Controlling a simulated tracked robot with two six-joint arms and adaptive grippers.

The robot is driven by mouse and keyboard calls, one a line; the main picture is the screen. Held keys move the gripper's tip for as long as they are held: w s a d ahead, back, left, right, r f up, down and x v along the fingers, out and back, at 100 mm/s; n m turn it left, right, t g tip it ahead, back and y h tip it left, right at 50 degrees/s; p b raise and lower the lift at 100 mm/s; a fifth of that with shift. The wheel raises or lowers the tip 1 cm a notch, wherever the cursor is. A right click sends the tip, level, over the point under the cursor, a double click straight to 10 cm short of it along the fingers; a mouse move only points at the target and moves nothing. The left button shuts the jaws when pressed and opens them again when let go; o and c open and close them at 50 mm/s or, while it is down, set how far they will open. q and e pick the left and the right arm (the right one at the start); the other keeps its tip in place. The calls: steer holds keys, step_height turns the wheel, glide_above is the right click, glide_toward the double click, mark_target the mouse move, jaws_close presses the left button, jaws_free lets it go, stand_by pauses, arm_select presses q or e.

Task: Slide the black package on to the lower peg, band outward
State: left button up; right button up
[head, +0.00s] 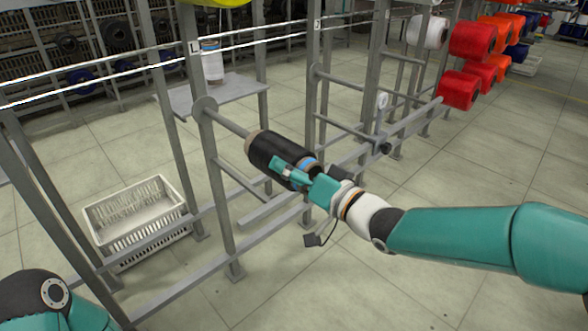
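The black package (272,152) is a dark cylinder with a pale core end on its rack side and a blue band (308,165) on its outward end, by my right gripper. The lower peg (230,122) sticks out from a round plate on the rack post. The peg runs up to the pale core end and its tip is not visible, so the package appears to be at least partly on it. My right gripper (292,173) is closed around the package's outward end, with one finger along its near side. The far finger is mostly hidden. My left gripper is out of view.
A white plastic basket (137,215) stands on the floor at left. A grey shelf (238,88) holds a white cone (212,62). A yellow package (222,2) is at the top edge. Rack posts and rails surround the peg; red packages (460,89) hang at upper right.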

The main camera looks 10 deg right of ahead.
glide_toward(241, 135)
steer(key=shift+w+d+f+p, duration=0.1)
steer(key=shift+d+f+p, duration=0.35)
steer(key=shift+f, duration=0.1)
stand_by(0.4)
steer(key=shift+p+x, duration=0.95)
steer(key=shift+x, duration=2)
steer(key=shift+w, duration=0.1)
steer(key=shift+p+x, duration=1.35)
steer(key=shift+x, duration=1)
steer(key=shift+w+a, duration=0.35)
steer(key=shift+w, duration=0.1)
